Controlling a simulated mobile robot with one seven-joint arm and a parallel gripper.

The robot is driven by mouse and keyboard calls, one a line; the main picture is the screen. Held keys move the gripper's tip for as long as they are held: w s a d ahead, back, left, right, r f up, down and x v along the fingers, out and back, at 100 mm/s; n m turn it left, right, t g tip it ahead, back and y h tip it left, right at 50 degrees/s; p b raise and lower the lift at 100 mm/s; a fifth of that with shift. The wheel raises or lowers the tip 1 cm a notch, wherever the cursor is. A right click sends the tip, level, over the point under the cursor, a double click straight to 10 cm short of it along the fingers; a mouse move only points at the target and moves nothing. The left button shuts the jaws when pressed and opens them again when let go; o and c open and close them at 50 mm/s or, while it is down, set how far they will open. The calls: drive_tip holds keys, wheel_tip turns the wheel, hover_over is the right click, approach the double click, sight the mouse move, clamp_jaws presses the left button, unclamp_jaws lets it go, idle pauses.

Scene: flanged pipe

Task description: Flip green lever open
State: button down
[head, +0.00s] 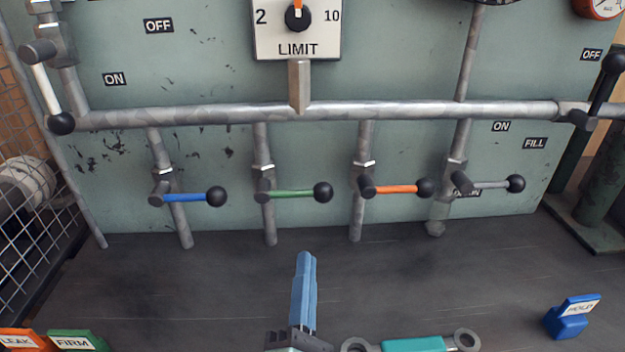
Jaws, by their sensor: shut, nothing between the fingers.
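The green lever (292,194) is on the second vertical pipe from the left. It lies level, pointing right from its valve hub (264,191), and ends in a black ball knob (323,192). My gripper (305,256) is below and in front of it, near the lower middle of the head view, with its blue fingers together and empty. It is apart from the green lever.
A blue lever (188,197) is to the left; an orange lever (398,189) and a grey lever (490,185) are to the right, all level. A teal-handled wrench (413,345) lies right of my gripper. A blue HOLD tag (570,318) stands farther right.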

sight(294, 191)
drive_tip(key=s+f+n+p, duration=0.1)
drive_tip(key=n, duration=0.1)
drive_tip(key=a+f+n+g+y+p, duration=0.1)
drive_tip(key=n, duration=0.1)
drive_tip(key=shift+s+a+p, duration=0.1)
drive_tip(key=shift+s+p, duration=0.25)
drive_tip(key=shift+s, duration=0.05)
drive_tip(key=shift+s+a+f+n, duration=0.15)
drive_tip(key=shift+f+n, duration=0.15)
drive_tip(key=shift+n, duration=0.1)
drive_tip(key=w, duration=0.6)
drive_tip(key=w+r, duration=0.1)
drive_tip(key=w, duration=0.2)
drive_tip(key=shift+w+d+r, duration=0.1)
drive_tip(key=shift+w+d, duration=0.15)
drive_tip(key=shift+d, duration=0.1)
drive_tip(key=shift+w+d+r+p, duration=0.25)
drive_tip(key=shift+d+r+p, duration=0.35)
drive_tip(key=shift+r+p, duration=0.4)
drive_tip(key=shift+w+d+r+p, duration=0.2)
drive_tip(key=shift+d+r+p, duration=0.4)
drive_tip(key=shift+p, duration=0.65)
